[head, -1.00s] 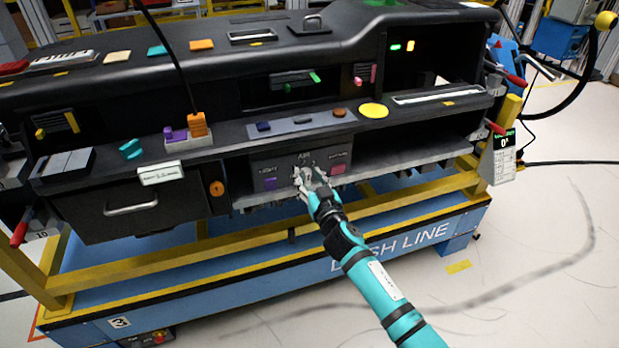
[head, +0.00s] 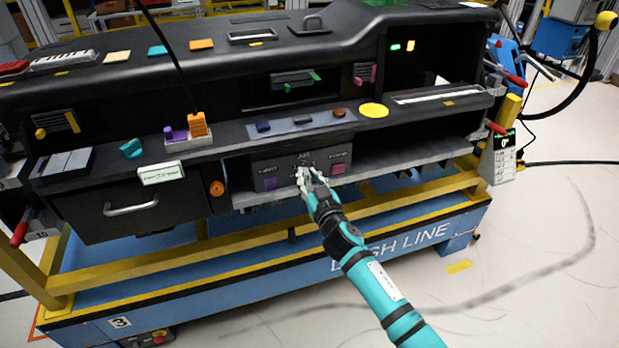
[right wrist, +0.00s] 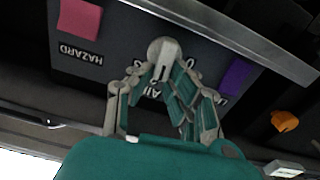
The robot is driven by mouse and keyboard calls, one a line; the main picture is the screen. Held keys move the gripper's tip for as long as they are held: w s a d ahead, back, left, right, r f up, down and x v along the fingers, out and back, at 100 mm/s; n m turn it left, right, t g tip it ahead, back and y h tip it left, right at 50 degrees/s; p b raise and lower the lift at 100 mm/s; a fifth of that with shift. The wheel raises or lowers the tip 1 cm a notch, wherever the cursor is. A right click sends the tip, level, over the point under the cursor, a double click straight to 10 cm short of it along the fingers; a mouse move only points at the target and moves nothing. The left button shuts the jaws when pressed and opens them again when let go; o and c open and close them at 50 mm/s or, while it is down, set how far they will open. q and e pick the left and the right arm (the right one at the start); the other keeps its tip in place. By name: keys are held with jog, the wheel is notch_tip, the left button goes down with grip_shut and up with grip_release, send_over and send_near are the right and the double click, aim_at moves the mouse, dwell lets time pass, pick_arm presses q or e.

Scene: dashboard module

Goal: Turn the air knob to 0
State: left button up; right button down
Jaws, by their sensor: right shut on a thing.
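The air knob (right wrist: 164,48) is a light grey round knob with a dark mark, on the dark panel under the AIR label. In the right wrist view it sits between the fingertips of my right gripper (right wrist: 158,75), which is shut on it. In the head view my right gripper (head: 305,177) reaches the panel (head: 287,165) from below and largely hides the knob. The dial numbers are partly covered, so I cannot read the knob's setting. My left gripper is not in view.
A purple LIGHT button (head: 270,184) and a pink HAZARD button (head: 338,169) flank the knob. A ledge (head: 245,197) runs below the panel. An open shelf (head: 410,153) lies to the right, and a drawer with a handle (head: 131,205) to the left.

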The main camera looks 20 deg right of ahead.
jog(key=n, duration=0.4)
jog(key=shift+a+f, duration=0.1)
jog(key=shift+a, duration=0.25)
jog(key=shift+a+f+n+b, duration=0.2)
jog(key=shift+f+n, duration=0.05)
jog(key=shift+n, duration=1.95)
jog(key=shift+a+f+n+b, duration=0.2)
jog(key=shift+f+n, duration=0.1)
jog(key=shift+n, duration=1.9)
jog(key=shift+a+f+n+b, duration=0.15)
jog(key=shift+f+n+b, duration=0.1)
jog(key=shift+n, duration=1.95)
jog(key=c, duration=1.3)
grip_release()
jog(key=shift+s, duration=0.15)
